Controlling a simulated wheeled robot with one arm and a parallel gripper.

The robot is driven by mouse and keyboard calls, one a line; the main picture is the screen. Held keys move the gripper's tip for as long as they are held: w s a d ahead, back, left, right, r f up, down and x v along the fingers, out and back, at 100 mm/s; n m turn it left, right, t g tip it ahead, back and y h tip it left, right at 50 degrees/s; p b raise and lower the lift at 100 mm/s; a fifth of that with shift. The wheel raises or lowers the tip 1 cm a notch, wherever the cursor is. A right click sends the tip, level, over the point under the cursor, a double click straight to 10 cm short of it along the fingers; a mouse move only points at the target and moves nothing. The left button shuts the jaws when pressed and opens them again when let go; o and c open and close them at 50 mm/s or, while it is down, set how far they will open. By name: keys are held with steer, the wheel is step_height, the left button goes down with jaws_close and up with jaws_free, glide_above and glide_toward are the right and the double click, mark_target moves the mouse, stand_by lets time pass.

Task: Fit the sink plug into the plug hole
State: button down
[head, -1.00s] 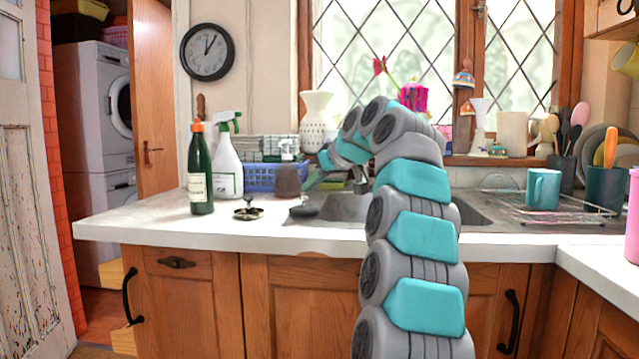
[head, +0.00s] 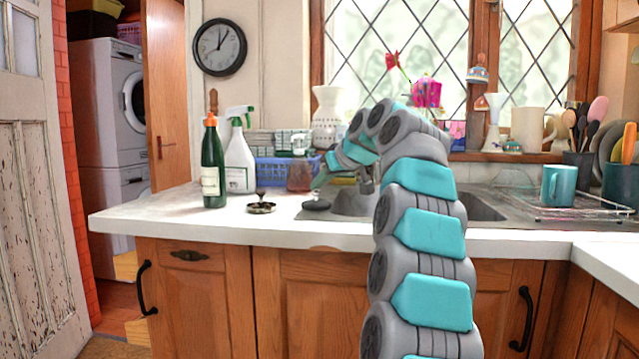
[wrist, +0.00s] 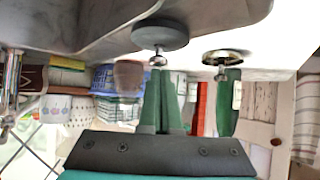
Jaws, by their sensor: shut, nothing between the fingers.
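The sink plug looks like the dark grey round disc (head: 316,204) lying on the steel edge left of the sink basin (head: 352,201). In the wrist view, which is upside down, the disc (wrist: 160,38) has a small shiny knob. My gripper (head: 318,182) is above and behind the disc in the head view. In the wrist view its green fingers (wrist: 164,75) are together and empty, their tips close to the knob in the picture; I cannot tell whether they touch. The plug hole is not visible; my arm covers part of the sink.
A metal strainer-like piece with a knob (head: 261,207) lies on the counter left of the disc. A green bottle (head: 213,165), a spray bottle (head: 239,165), a brownish container (head: 299,177) and a blue basket (head: 268,170) stand nearby. The front counter strip (head: 300,232) is clear.

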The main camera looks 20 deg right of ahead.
steer(key=shift+f, duration=0.35)
